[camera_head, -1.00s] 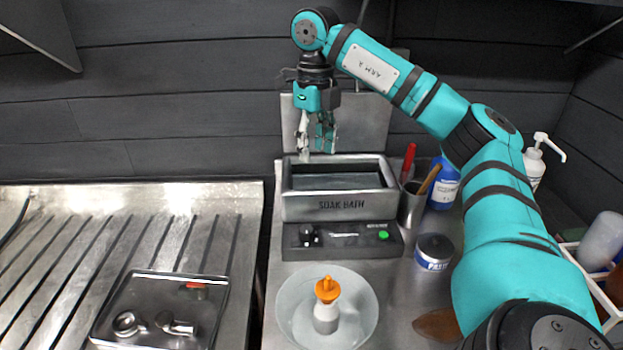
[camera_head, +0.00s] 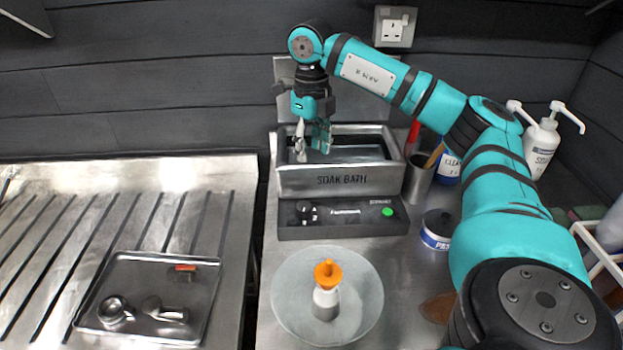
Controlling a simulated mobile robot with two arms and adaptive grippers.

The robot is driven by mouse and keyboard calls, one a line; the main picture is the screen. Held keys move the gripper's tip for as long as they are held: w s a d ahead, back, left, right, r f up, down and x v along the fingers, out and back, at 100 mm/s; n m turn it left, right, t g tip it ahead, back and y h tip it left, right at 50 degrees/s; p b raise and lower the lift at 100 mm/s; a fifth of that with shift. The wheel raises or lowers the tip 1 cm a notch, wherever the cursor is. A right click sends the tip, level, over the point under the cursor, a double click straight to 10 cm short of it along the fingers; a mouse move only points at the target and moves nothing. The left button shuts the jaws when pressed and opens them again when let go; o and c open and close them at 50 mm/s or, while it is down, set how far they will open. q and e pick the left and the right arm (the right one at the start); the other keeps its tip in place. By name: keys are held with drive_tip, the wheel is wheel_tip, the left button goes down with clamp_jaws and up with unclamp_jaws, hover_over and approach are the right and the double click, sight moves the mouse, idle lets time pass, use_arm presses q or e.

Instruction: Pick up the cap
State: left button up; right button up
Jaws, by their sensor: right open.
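My right gripper (camera_head: 312,150) points down over the opening of the grey metal soak bath (camera_head: 338,181). Its fingers are apart, with nothing visible between them. The fingertips show in front of the bath's back inner wall; I cannot tell how deep they are. No cap is clearly seen in the bath. An orange cap-like top (camera_head: 327,272) sits on a small white bottle (camera_head: 325,303), upright in a round translucent dish (camera_head: 363,315) in front of the bath. A metal tray (camera_head: 203,318) at left holds a metal ring-like part (camera_head: 113,311) and another fitting (camera_head: 165,310). My left gripper is out of view.
A dark control unit (camera_head: 290,228) with a green button is below the bath. At right stand a metal cup (camera_head: 417,186) with tools, a labelled tin (camera_head: 437,229), a blue bottle (camera_head: 447,171) and a white pump bottle (camera_head: 541,150). The ribbed drainer (camera_head: 140,200) is mostly bare.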

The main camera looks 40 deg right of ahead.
drive_tip(key=shift+f, duration=3.15)
drive_tip(key=c, duration=0.8)
